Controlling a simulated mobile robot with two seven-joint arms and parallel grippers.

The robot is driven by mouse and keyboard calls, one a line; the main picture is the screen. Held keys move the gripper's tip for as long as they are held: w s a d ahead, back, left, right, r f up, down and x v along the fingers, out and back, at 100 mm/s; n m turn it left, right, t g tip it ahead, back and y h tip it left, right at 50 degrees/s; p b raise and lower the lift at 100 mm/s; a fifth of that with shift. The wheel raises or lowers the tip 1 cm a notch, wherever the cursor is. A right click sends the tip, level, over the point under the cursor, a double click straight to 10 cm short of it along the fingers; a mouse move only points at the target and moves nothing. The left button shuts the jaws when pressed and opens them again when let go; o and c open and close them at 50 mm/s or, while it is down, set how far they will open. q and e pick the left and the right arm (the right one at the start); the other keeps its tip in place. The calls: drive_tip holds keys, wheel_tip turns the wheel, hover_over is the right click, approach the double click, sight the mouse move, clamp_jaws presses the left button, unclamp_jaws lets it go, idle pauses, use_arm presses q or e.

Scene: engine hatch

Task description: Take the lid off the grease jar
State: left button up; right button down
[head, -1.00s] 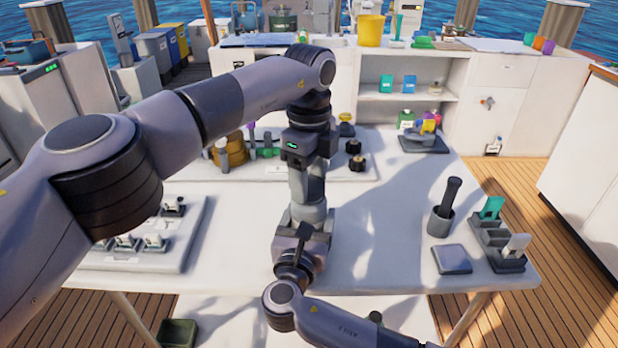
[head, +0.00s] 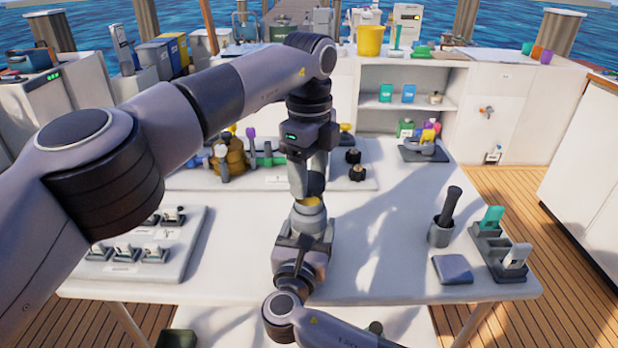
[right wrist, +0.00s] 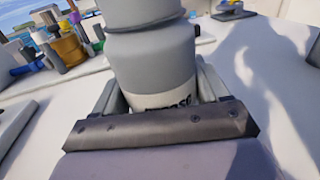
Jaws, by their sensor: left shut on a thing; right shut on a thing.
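The grey grease jar (head: 307,222) stands upright near the middle of the white table's front half. My right gripper (head: 302,246) is shut around its lower body; the right wrist view shows the jar (right wrist: 150,65) between the fingers, its dark lettering partly hidden. My left gripper (head: 308,172) points down from above, shut on the grey lid (head: 318,163), which its fingers partly hide. A yellow surface (head: 314,187) shows at the jar's top, below the lid, so lid and jar look apart.
A dark cup with a black rod (head: 441,234), a blue-grey pad (head: 452,269) and a holder with teal and white pieces (head: 497,255) stand at the right. A switch panel (head: 185,232) lies at the left. Bare table lies between.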

use_arm(q)
drive_tip(key=shift+r, duration=1.4)
use_arm(e)
unclamp_jaws()
drive_tip(key=shift+s, duration=0.1)
